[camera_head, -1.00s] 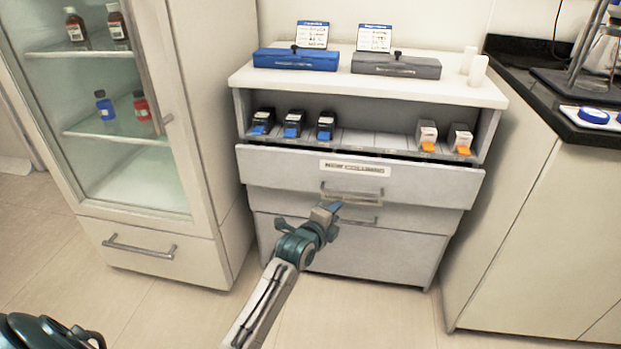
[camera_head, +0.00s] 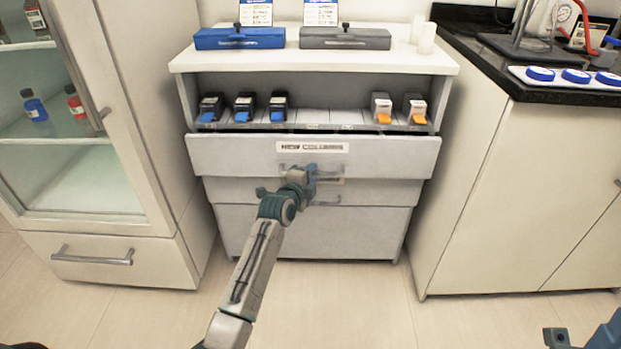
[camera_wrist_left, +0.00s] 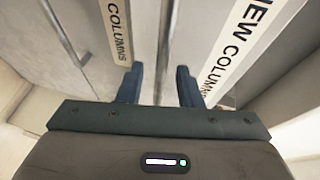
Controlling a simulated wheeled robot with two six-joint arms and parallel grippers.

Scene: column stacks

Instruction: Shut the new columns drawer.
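The new columns drawer (camera_head: 230,155) is the top drawer of the grey cabinet. It stands out from the cabinet, with a dark gap along its top edge, and bears a "NEW COLUMNS" label (camera_head: 312,147). My left gripper (camera_head: 307,174) is in front of its handle and partly hides it. In the left wrist view, my left gripper (camera_wrist_left: 157,86) has its two fingers apart, with the handle bar (camera_wrist_left: 165,45) showing between them. I cannot tell whether they touch it. The label (camera_wrist_left: 245,42) shows at the right there.
A lower drawer (camera_head: 390,192) sits just below, with its own handle. Black and white cartridges stand on the shelf above. A glass-door fridge (camera_head: 80,180) is at left and a bench cabinet (camera_head: 490,200) at right. The floor (camera_head: 330,310) in front is clear.

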